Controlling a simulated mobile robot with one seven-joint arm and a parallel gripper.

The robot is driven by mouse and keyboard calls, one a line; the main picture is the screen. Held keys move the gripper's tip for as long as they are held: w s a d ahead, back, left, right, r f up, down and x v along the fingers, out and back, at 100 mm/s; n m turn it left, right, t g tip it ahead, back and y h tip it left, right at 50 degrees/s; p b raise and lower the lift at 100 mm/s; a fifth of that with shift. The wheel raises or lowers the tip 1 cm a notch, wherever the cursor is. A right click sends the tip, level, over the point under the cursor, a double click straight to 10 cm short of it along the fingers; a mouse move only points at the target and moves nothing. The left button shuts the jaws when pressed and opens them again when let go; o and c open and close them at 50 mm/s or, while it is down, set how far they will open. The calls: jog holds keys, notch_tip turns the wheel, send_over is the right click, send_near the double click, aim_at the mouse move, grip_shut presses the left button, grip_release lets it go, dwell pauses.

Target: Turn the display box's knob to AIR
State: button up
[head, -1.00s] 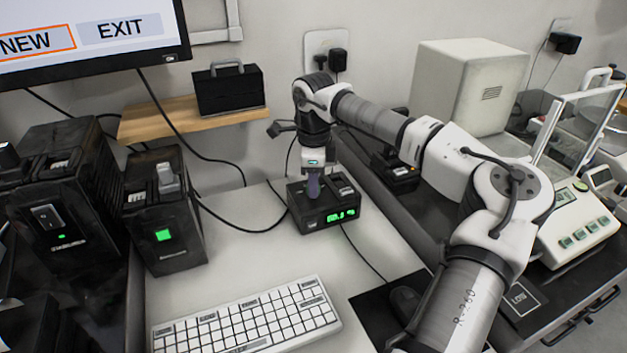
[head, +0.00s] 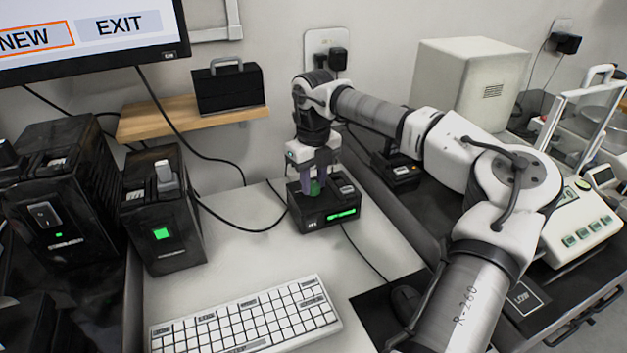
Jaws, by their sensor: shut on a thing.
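The display box (head: 327,216) is a small black box on the white desk, with a lit green display (head: 342,214) on its front; the characters on it are too small to read. A green knob (head: 315,187) shows on its top, left of the middle. My gripper (head: 314,186) points down over the box and is shut on the knob, with its purple fingers around it. The fingers and wrist hide part of the knob and its markings, so its setting cannot be read.
A white keyboard (head: 245,318) lies in front of the box. Black units with switches (head: 163,215) stand at left, and a monitor (head: 85,35) hangs above. A balance (head: 575,220) stands at right. Cables cross the desk near the box.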

aim_at(314, 184)
jog(key=shift+m, duration=1)
jog(key=o, duration=1)
jog(key=shift+c, duration=0.2)
jog(key=shift+r, duration=0.1)
notch_tip(314, 184, up, 14)
jog(key=shift+f, duration=0.2)
